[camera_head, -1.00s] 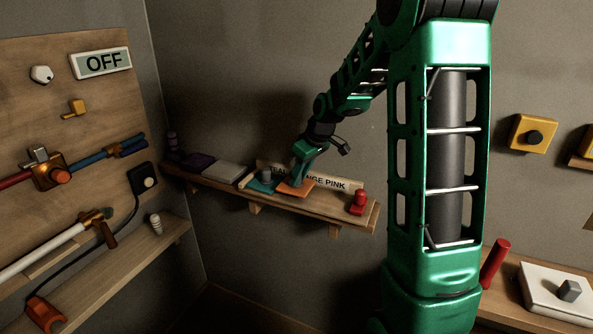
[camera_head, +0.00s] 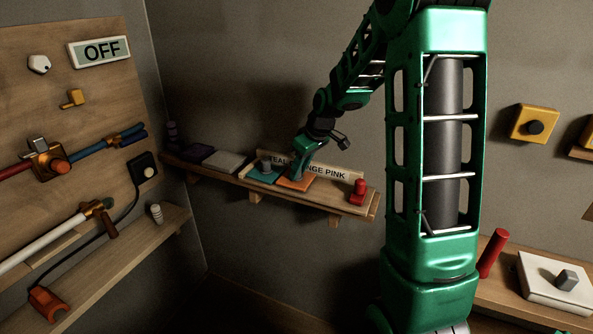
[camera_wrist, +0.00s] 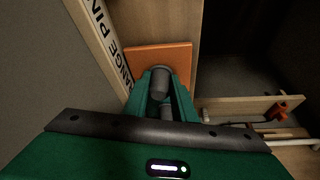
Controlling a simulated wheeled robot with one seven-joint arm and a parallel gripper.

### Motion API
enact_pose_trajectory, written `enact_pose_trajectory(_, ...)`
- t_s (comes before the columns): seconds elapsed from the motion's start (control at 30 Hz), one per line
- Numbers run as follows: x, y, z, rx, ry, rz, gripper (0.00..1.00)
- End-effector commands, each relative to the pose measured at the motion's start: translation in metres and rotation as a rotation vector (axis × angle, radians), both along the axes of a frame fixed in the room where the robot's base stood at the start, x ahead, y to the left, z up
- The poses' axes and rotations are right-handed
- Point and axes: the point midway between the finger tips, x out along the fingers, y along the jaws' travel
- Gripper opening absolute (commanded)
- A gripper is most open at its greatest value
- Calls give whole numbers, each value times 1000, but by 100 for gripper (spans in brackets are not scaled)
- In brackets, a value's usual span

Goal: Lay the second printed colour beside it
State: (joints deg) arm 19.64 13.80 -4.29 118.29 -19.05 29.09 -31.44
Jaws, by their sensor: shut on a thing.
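A sign strip (camera_head: 335,171) on the wall shelf is partly hidden by my gripper; "ORANGE" shows only in part, before "PINK". The teal tile (camera_head: 262,176) with a grey knob lies on the shelf in front of the sign's left end. The orange tile (camera_head: 297,184) is just right of the teal one, at or very near the shelf top; I cannot tell if it touches. My gripper (camera_head: 299,170) is shut on the orange tile's knob from above. In the wrist view the orange tile (camera_wrist: 160,52) appears flat, its grey knob between my fingers (camera_wrist: 160,97).
A pale grey tile (camera_head: 225,162) and a dark purple one (camera_head: 196,153) lie left of the teal tile on the shelf (camera_head: 333,207). A red knobbed piece (camera_head: 358,190) stands near its right end. The board with pipes and an OFF display (camera_head: 100,51) is at left.

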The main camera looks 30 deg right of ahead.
Motion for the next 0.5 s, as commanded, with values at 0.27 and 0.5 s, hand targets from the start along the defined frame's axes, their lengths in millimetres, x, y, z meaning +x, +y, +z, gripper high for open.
enact_pose_trajectory(0.27, 0, -1, -4, 0, 0, -1, 0)
enact_pose_trajectory(0.5, 0, -1, -5, -1, 0, -1, 46)
